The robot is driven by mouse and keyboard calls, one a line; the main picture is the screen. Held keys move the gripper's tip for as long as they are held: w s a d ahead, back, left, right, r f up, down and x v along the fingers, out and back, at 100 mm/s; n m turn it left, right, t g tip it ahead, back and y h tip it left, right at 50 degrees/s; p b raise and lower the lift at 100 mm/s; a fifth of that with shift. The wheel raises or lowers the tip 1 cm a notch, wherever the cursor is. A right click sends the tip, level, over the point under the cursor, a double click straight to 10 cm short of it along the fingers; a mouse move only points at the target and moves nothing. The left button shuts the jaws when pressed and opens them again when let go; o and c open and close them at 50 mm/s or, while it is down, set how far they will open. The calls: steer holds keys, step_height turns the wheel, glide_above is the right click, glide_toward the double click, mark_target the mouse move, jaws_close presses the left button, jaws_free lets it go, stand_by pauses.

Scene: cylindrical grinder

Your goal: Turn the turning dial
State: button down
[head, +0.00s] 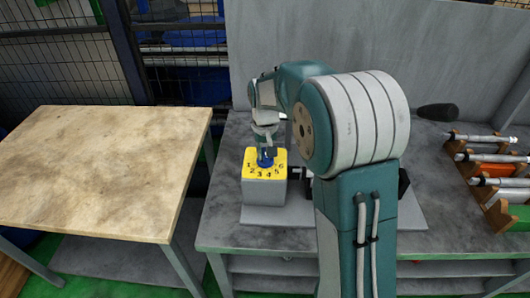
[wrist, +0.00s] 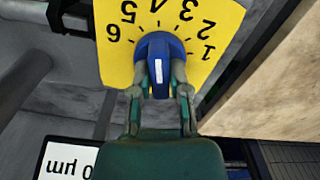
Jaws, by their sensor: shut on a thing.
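The turning dial is a blue knob with a white mark, and it shows in the wrist view (wrist: 160,60). It sits on a yellow face plate (wrist: 118,62) numbered 1 to 6, upside down in that view. My gripper (wrist: 161,82) is shut on the dial, one finger on each side. In the head view the dial (head: 265,161) is on the yellow top (head: 252,172) of a grey box (head: 263,190), and my gripper (head: 266,150) reaches down to it. The white mark points roughly along the knob's length; which number it indicates is unclear.
The box stands on a grey metal workbench (head: 225,222). A wooden table (head: 95,165) is at the left. Racks with several spindle-like rods (head: 490,158) stand at the right. A dark handle-like object (head: 437,112) lies near the grey back panel (head: 440,60).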

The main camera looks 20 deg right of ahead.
mark_target(264, 151)
steer(key=shift+n, duration=2.8)
steer(key=c, duration=0.6)
jaws_free()
steer(key=shift+a+f, duration=0.1)
step_height(264, 151, up, 12)
